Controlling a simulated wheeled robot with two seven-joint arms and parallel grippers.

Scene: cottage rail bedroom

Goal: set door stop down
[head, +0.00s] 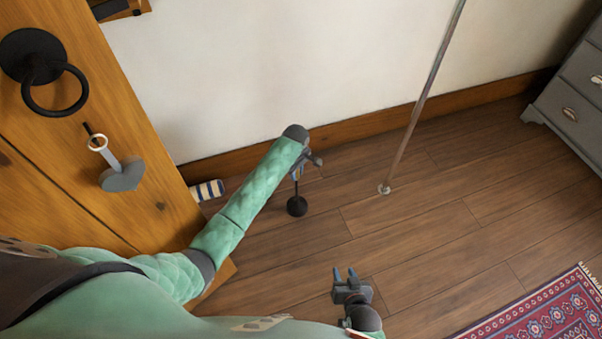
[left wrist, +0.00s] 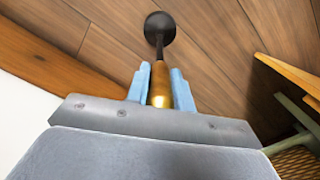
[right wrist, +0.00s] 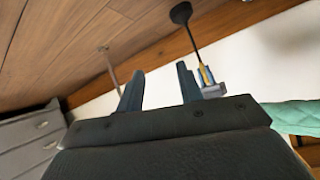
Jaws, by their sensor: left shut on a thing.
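The door stop has a round black base (head: 297,206), a thin dark rod and a brass-coloured grip (left wrist: 160,85). My left gripper (head: 298,172) is shut on the brass grip, with its blue fingers on either side of it. The base points down at the wooden floor; I cannot tell whether it touches. In the right wrist view the door stop's base (right wrist: 181,12) also shows, with the rod running to my left gripper (right wrist: 207,80). My right gripper (head: 345,273) is open and empty, low in the head view.
A wooden door (head: 150,170) with a black ring and hanging heart stands at left. A thin pole (head: 413,125) stands on the floor. A grey drawer unit (head: 570,100) and red rug (head: 550,312) are at right. Floor between is clear.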

